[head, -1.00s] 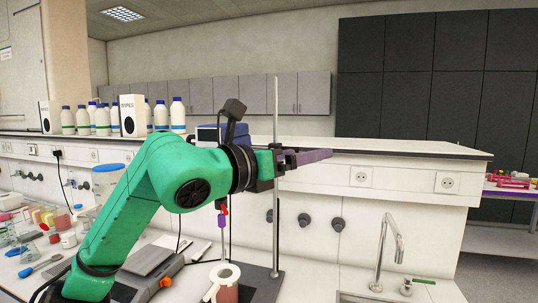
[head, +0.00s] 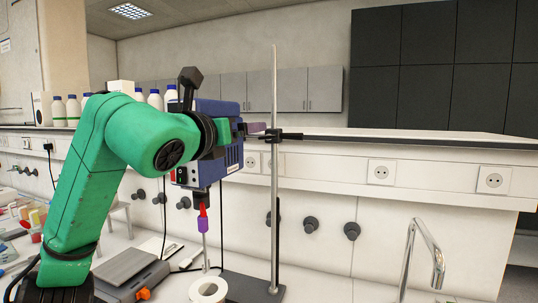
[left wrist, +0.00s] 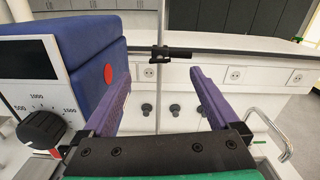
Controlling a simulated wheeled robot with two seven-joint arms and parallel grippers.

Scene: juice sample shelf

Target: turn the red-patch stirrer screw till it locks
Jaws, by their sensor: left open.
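The blue stirrer (head: 228,164) is mounted on an upright metal rod (head: 274,90). Its side bears a round red patch (left wrist: 108,73) in the left wrist view. A black clamp with a screw (head: 290,136) sits on the rod; the screw points right in the left wrist view (left wrist: 180,53). My right gripper is not in view.
The stirrer's dial (left wrist: 40,128) is close to the left finger. Below hang a red coupling and shaft (head: 203,212) over a white ring-shaped vessel top (head: 208,289). A grey device (head: 130,272) stands left. A tap (head: 425,245) is at right.

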